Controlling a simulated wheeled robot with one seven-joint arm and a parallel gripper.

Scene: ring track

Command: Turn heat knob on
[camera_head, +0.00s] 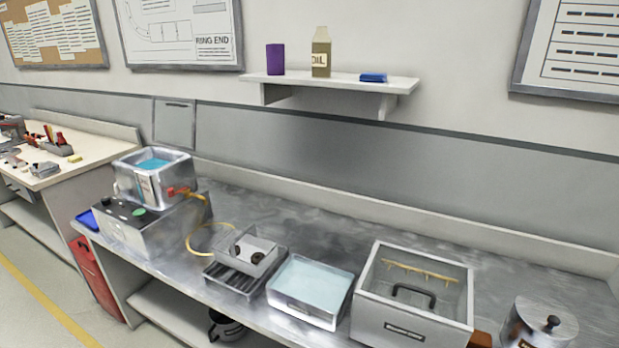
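A grey metal unit (125,235) stands at the left end of the steel bench. Small dark controls (106,201) and a green round spot (138,211) show on its sloped upper face. I cannot tell which control is the heat knob, nor its setting. A metal tank (128,180) with blue liquid sits on top of the unit, with a red and yellow fitting (180,191) at its right side. My gripper is not in view.
A yellow hose loop (192,240), a dark slotted tray (232,281) with a small box, a shallow basin (308,318) and an open lidless bin (385,325) line the bench front. A lidded pot (535,330) stands at right. The bench's back strip is mostly clear.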

